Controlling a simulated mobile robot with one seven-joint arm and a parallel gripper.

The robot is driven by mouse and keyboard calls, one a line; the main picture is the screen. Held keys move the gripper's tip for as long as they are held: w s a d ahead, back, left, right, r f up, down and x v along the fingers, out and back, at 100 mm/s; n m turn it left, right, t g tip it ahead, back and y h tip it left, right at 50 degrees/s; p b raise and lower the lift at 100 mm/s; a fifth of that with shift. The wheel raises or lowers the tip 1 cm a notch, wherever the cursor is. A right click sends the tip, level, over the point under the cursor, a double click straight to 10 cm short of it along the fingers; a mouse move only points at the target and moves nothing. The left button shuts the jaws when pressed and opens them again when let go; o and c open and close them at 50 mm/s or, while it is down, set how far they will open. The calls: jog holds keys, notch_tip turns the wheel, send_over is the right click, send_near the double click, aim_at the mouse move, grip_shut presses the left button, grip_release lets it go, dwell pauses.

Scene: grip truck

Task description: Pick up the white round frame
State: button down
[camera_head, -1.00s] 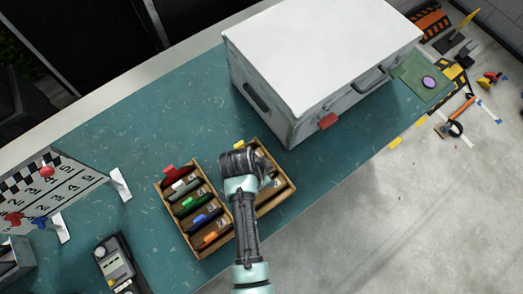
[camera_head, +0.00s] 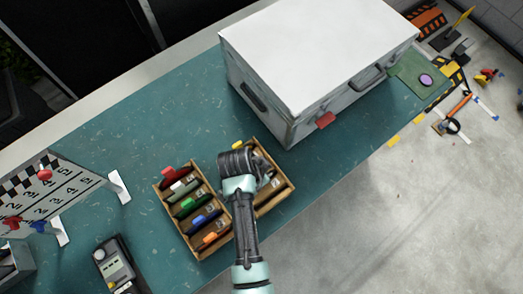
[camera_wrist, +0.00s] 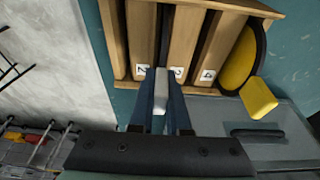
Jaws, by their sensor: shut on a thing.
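The white round frame (camera_wrist: 160,86) shows in the wrist view as a white tab between my fingertips, with a thin dark edge standing in a slot of a wooden rack behind it. My gripper (camera_wrist: 166,100) is shut on this tab. Most of the round part is hidden by the fingers and the rack. In the head view my gripper (camera_head: 262,183) is over the right section of the wooden rack (camera_head: 172,217), and my wrist hides the white frame there.
A yellow round frame (camera_wrist: 259,97) stands in the rack right of my fingers. Red (camera_head: 176,178), green (camera_head: 193,203), blue (camera_head: 205,219) and orange (camera_head: 212,238) tabbed frames fill the left section. A large white case (camera_head: 315,55) stands behind. Teal bench is clear to the upper left.

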jog(key=r, duration=1)
jog(key=shift+w+a+b, duration=0.15)
jog(key=shift+w+b, duration=0.1)
jog(key=shift+b, duration=0.05)
jog(key=shift+w+a+f+p, duration=0.5)
jog(key=shift+w+a+f, duration=0.2)
jog(key=shift+w+f, duration=0.2)
jog(key=shift+w+a+f+p, duration=0.45)
jog(key=shift+w+a+f, duration=0.3)
jog(key=shift+w, duration=0.25)
jog(key=shift+f, duration=0.25)
jog(key=shift+d+f, duration=0.1)
jog(key=shift+f, duration=0.3)
jog(key=shift+f, duration=0.25)
dwell(0.5)
jog(key=shift+f+b, duration=2)
jog(key=shift+f, duration=0.35)
